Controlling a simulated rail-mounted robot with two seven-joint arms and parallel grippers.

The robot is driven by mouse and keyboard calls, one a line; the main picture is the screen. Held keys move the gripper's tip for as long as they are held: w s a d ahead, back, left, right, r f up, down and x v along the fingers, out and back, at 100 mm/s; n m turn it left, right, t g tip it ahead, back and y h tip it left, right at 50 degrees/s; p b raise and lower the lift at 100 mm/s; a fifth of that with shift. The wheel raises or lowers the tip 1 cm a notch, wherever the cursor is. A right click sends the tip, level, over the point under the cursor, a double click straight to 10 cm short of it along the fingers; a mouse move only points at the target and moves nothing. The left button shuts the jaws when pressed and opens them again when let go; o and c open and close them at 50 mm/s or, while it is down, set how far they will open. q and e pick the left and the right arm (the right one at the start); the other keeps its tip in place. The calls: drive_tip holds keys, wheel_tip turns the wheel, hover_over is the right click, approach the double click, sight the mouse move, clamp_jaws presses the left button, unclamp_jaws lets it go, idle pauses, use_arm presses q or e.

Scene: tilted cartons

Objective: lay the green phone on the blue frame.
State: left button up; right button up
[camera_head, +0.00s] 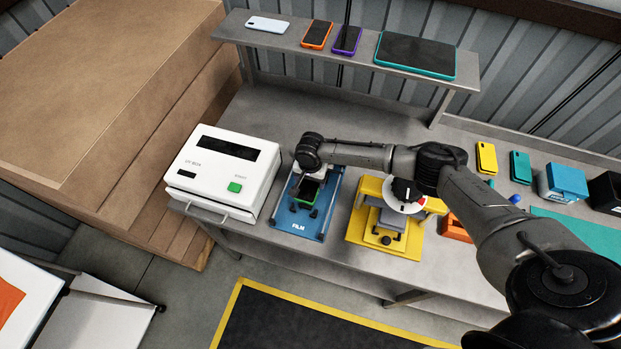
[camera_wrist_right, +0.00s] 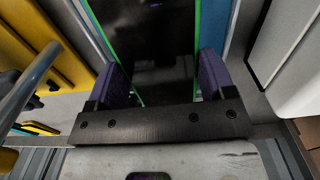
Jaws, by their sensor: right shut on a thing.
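The green phone (camera_head: 309,189), dark screen up with bright green edges, is over the blue frame (camera_head: 298,226) marked FILM. It also shows in the right wrist view (camera_wrist_right: 150,40). My right gripper (camera_head: 308,194) is shut on the phone, with a purple finger pad at each side edge. The blue frame shows beside the phone in the wrist view (camera_wrist_right: 239,38). I cannot tell whether the phone touches the frame or is held just above it. The wrist partly covers the far end of the frame. My left gripper is not in view.
A white box machine (camera_head: 222,172) stands close left of the frame, a yellow fixture (camera_head: 366,229) close right. A raised shelf (camera_head: 280,43) behind holds several devices. Yellow (camera_head: 486,157) and teal (camera_head: 520,167) phones and a blue box (camera_head: 566,180) are on the right.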

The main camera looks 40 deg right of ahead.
drive_tip(key=shift+f+b, duration=1.25)
drive_tip(key=shift+f, duration=0.05)
wheel_tip(320, 180, down, 2)
drive_tip(key=shift+b, duration=1.25)
drive_tip(key=shift+f, duration=0.7)
drive_tip(key=shift+f, duration=0.2)
drive_tip(key=o, duration=1)
drive_tip(key=shift+r, duration=0.55)
wheel_tip(320, 180, up, 13)
drive_tip(key=shift+f+p, duration=0.15)
drive_tip(key=shift+p, duration=0.25)
